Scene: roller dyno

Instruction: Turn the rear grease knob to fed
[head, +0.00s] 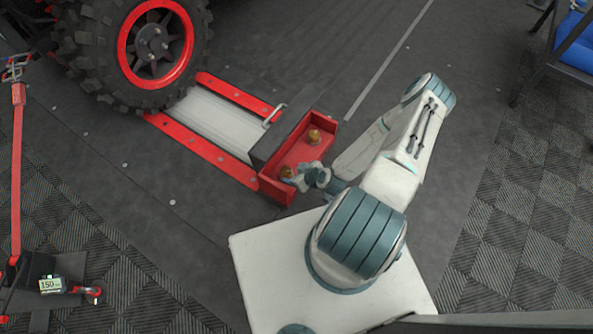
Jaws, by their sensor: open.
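Two brass-coloured knobs sit in a red open-fronted housing at the end of the roller unit (217,124). The upper knob (314,136) is clear of my arm. The lower knob (287,172) is right beside my gripper (297,180), which is open. I cannot tell whether the fingers touch or surround the lower knob. The red housing (297,155) shows no readable label at this size, so which knob is the rear one and where each points cannot be told.
A large black tyre with a red rim (155,45) stands at the rollers' upper left. A grey handle (273,116) rises by the housing. A red stand (17,170) and a small display reading 150 (51,285) are at left. A blue chair (572,45) stands top right.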

